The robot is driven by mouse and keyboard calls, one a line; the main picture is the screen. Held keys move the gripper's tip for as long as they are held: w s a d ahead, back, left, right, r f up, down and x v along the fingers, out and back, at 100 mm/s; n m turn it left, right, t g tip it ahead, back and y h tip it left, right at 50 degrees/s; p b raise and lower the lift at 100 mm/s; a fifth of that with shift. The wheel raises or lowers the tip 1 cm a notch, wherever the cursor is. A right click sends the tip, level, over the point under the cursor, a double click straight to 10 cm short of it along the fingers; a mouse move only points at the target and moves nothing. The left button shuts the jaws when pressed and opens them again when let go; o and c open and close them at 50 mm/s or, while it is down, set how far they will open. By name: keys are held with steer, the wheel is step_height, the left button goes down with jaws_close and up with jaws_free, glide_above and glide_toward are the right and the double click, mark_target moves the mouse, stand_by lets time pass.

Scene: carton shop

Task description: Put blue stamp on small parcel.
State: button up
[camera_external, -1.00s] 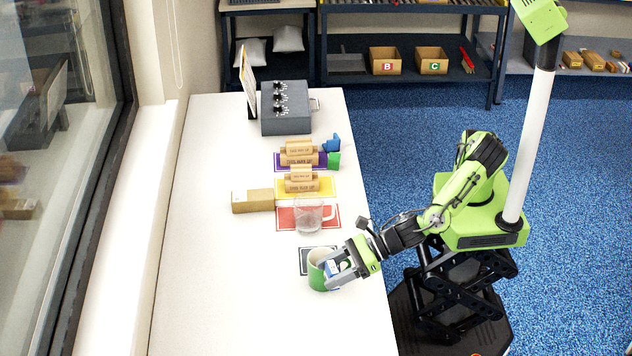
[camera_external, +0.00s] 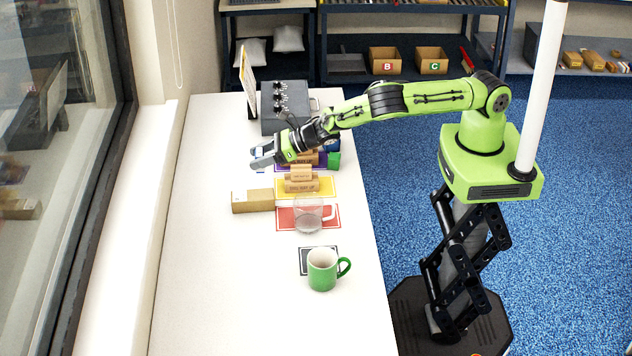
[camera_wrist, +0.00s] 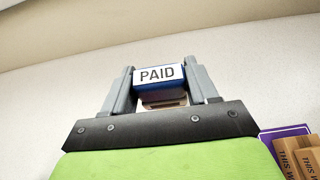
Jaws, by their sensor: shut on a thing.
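My gripper (camera_external: 262,157) is over the table at the left end of the purple mat. In the wrist view its two grey fingers (camera_wrist: 161,84) are shut on the blue stamp (camera_wrist: 158,76). The stamp has a white label reading PAID and a blue body. Brown wrapped parcels are stacked, a smaller on a larger: one stack on the yellow mat (camera_external: 327,187), with its small parcel (camera_external: 301,173) on top, and one on the purple mat, partly hidden by my arm. I cannot tell which one is the small parcel meant.
A long carton (camera_external: 253,201) lies left of the yellow mat. A clear mug (camera_external: 308,216) stands on the red mat and a green mug (camera_external: 322,270) nearer. A grey box with knobs (camera_external: 284,100) stands behind. The table's left side is clear.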

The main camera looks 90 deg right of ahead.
step_height(320, 180, down, 10)
steer(key=shift+a+r+b, duration=0.1)
steer(key=shift+r+b, duration=0.15)
steer(key=shift+b, duration=0.4)
steer(key=o, duration=1.1)
